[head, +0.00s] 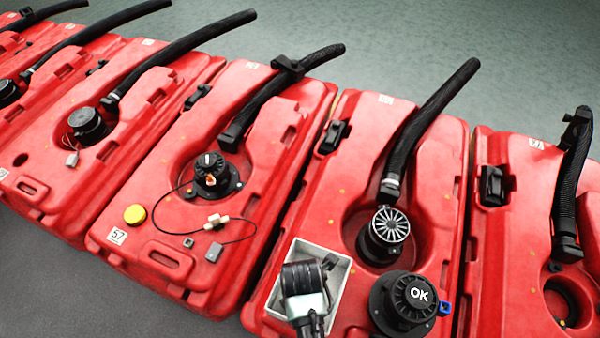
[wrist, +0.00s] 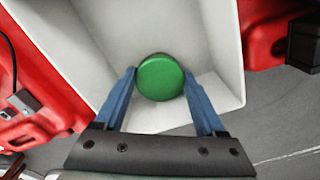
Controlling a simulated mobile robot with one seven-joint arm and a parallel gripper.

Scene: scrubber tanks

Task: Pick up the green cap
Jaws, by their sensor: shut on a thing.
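The green cap (wrist: 160,79) is a round disc, seen in the wrist view inside a pale open box (wrist: 212,60). My gripper (wrist: 159,73) has its two blue fingers on either side of the cap and is shut on it. In the head view the same box (head: 342,270) sits on a red tank at the bottom middle, with my wrist over it. The cap and the fingers are hidden there.
Red tanks (head: 275,150) stand in a row, with black hoses (head: 425,125) on top. A black cap marked OK (head: 411,297) stands close right of the box. A yellow cap (head: 134,214) lies on the tank to the left.

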